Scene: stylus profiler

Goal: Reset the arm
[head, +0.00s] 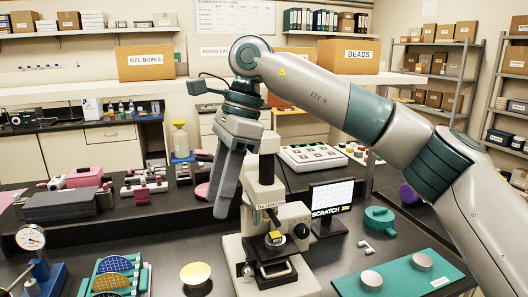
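The stylus profiler (240,258) stands on the dark bench in the middle of the head view, with a cream base and an upright column. A small yellow-topped block sits at its stage (274,239). A small screen (332,197) beside it on the right shows a trace and the word SCRATCH. My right arm comes in from the right, and its gripper (223,210) hangs fingers down just left of the profiler's column, covering part of the view behind it. The fingers overlap from this side, so their opening does not show; I see nothing held. My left gripper is out of view.
A teal mat (395,273) with metal discs lies at front right, near a teal lidded pot (378,220). A wafer rack (112,280) and a dial gauge (32,240) stand at front left.

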